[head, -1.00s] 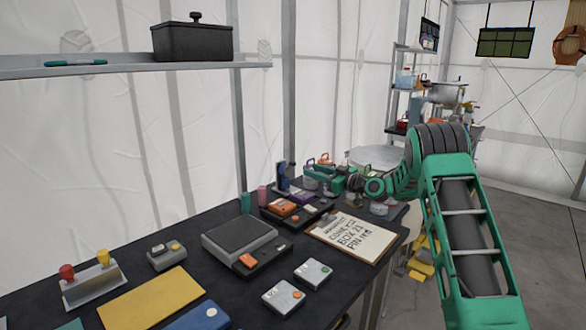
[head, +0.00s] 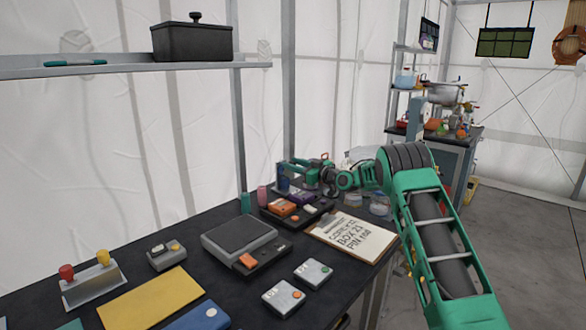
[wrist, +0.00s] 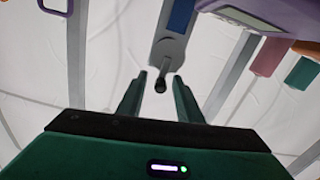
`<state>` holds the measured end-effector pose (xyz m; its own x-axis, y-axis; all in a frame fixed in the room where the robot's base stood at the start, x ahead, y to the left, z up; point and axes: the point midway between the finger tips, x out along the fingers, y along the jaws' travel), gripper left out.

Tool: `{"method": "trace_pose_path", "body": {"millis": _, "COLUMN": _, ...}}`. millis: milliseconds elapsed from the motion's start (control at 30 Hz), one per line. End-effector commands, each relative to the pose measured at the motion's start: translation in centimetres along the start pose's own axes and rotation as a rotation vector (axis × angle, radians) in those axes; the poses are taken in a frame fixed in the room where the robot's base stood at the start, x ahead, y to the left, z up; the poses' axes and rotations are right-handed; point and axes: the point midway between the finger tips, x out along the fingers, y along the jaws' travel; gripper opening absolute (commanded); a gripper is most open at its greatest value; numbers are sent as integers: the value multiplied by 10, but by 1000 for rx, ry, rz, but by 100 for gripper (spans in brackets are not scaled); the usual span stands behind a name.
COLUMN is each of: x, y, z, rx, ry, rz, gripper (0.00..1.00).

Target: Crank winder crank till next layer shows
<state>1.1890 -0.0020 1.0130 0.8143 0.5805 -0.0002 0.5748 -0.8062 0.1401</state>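The grey winder with a blue panel (wrist: 181,18) shows at the top of the wrist view. Its crank, a grey arm ending in a dark knob (wrist: 160,84), points toward my gripper. My gripper (wrist: 161,80) is open, with one finger on each side of the knob and a gap on both sides. No layer can be made out in these frames.
A clipboard with a written sheet (head: 350,240) lies near the bench's right edge. A purple device (wrist: 255,12) hangs into the wrist view's top right. Pink (head: 262,194) and teal cylinders (head: 245,202) stand left of my gripper.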

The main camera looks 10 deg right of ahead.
Motion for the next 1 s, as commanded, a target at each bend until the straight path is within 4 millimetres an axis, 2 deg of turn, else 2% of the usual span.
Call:
{"method": "trace_pose_path", "body": {"millis": 167, "x": 0, "y": 0, "z": 0, "rx": 0, "ry": 0, "rz": 0, "gripper": 32}}
{"method": "trace_pose_path", "body": {"millis": 200, "x": 0, "y": 0, "z": 0, "rx": 0, "ry": 0, "rz": -1, "gripper": 30}}
{"method": "trace_pose_path", "body": {"millis": 333, "x": 0, "y": 0, "z": 0, "rx": 0, "ry": 0, "rz": -1, "gripper": 0}}
{"method": "trace_pose_path", "body": {"millis": 733, "x": 0, "y": 1, "z": 0, "rx": 43, "ry": 0, "rz": -2, "gripper": 0}}
{"method": "trace_pose_path", "body": {"millis": 1000, "x": 0, "y": 9, "z": 2, "rx": 211, "ry": -1, "rz": 0, "gripper": 0}}
